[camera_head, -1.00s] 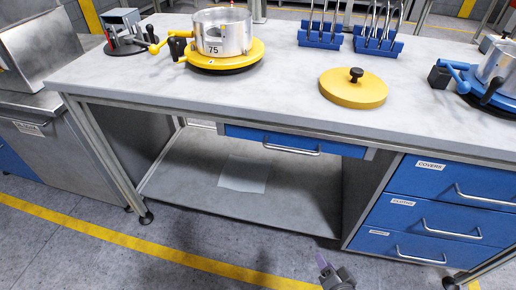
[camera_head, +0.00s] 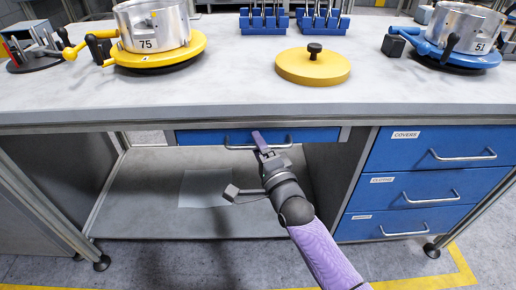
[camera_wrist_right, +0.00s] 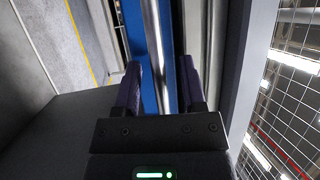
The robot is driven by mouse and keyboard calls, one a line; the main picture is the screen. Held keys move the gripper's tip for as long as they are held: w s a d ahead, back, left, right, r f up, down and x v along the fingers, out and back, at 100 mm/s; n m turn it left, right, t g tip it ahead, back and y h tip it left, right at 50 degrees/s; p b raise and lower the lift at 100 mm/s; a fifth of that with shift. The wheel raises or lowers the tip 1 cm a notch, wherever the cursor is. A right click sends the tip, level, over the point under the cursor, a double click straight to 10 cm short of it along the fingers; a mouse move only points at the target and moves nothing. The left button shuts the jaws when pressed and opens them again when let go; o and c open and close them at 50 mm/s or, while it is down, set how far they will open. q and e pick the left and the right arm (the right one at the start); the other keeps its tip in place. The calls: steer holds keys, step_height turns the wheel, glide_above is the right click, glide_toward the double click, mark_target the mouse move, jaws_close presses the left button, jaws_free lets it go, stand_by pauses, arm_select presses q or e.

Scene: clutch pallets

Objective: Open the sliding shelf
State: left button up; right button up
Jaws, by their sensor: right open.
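The sliding shelf is a blue drawer (camera_head: 205,137) under the worktop, and it looks shut. Its silver bar handle (camera_head: 283,146) runs along its front. My right gripper (camera_head: 259,137) is at the handle, with its purple fingers open. In the right wrist view the handle bar (camera_wrist_right: 155,45) stands between the two fingers of the right gripper (camera_wrist_right: 161,78), with a gap visible on at least one side. The blue drawer front (camera_wrist_right: 135,30) shows behind the bar. My left gripper is not in view.
The worktop (camera_head: 210,103) overhangs the drawer. Blue drawers (camera_head: 430,150) stand to the right. Below is an open grey shelf (camera_head: 140,200) with a pale sheet (camera_head: 206,188). On top are a yellow lid (camera_head: 312,70) and metal pots (camera_head: 158,28) on yellow and blue bases.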

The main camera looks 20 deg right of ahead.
jaws_close()
stand_by(1.0)
stand_by(0.4)
